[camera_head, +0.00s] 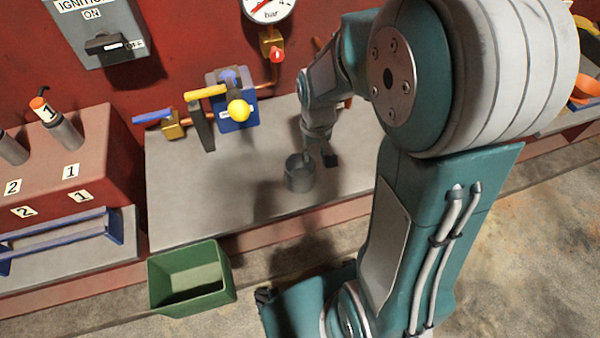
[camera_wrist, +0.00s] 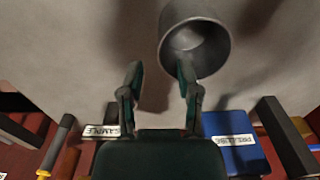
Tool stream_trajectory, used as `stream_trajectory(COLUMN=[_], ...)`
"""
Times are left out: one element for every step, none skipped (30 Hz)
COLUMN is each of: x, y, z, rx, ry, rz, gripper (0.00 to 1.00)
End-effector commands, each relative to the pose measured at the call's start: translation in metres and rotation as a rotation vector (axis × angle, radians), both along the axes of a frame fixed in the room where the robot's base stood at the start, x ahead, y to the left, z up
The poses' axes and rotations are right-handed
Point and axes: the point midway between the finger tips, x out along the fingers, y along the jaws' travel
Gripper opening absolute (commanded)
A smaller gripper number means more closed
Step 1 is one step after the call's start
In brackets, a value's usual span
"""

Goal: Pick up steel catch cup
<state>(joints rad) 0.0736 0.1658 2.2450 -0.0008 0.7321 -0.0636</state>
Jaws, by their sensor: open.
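The steel catch cup (camera_head: 299,178) is a grey, open-topped cylinder standing upright on the grey bench top. My gripper (camera_head: 320,156) is just above and beside it, at its right in the head view. In the wrist view the cup (camera_wrist: 207,38) is at the top, right of centre, with its open mouth showing. The gripper's two fingers (camera_wrist: 160,70) are apart with nothing between them. The right finger's tip overlaps the cup's near rim in the picture. I cannot tell whether it touches the cup.
A blue block labelled PRE-LUBE (camera_wrist: 234,145) and a SAMPLE label (camera_wrist: 102,131) lie near the gripper. A yellow-handled valve (camera_head: 238,109) stands behind the cup. A green bin (camera_head: 190,252) sits in front of the bench. The bench left of the cup is clear.

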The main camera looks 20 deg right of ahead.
Motion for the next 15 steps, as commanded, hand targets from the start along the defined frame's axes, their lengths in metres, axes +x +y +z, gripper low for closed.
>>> stream_trajectory(x=[-0.001, -0.001, -0.001, -0.001, 0.0, 0.0, 0.0, 0.0, 0.0, 0.0, 0.0, 0.0, 0.0, 0.0, 0.0], y=[0.0, 0.0, 0.0, 0.0, 0.0, 0.001, 0.001, 0.001, 0.001, 0.001, 0.002, 0.001, 0.001, 0.002, 0.002], z=[-0.006, -0.008, -0.011, -0.013, -0.015, -0.019, -0.023, -0.028, -0.035, -0.04, -0.045, -0.05, -0.054, -0.057, -0.06], rx=[0.0, 0.0, 0.0, 0.0, 0.0, 0.0, 0.0, 0.001, 0.001, 0.001, 0.001, 0.001, 0.001, 0.001, 0.001], ry=[0.002, 0.002, 0.002, 0.002, 0.001, 0.001, 0.003, 0.003, 0.004, 0.004, 0.005, 0.003, 0.004, 0.003, 0.001], rz=[0.0, 0.0, 0.0, 0.0, 0.0, 0.0, 0.0, 0.0, 0.0, 0.0, 0.0, -0.001, -0.001, -0.001, -0.001], gripper=[0.44, 0.44, 0.44, 0.44, 0.44, 0.44, 0.44, 0.44, 0.44, 0.44, 0.44, 0.44, 0.44, 0.44, 0.44])
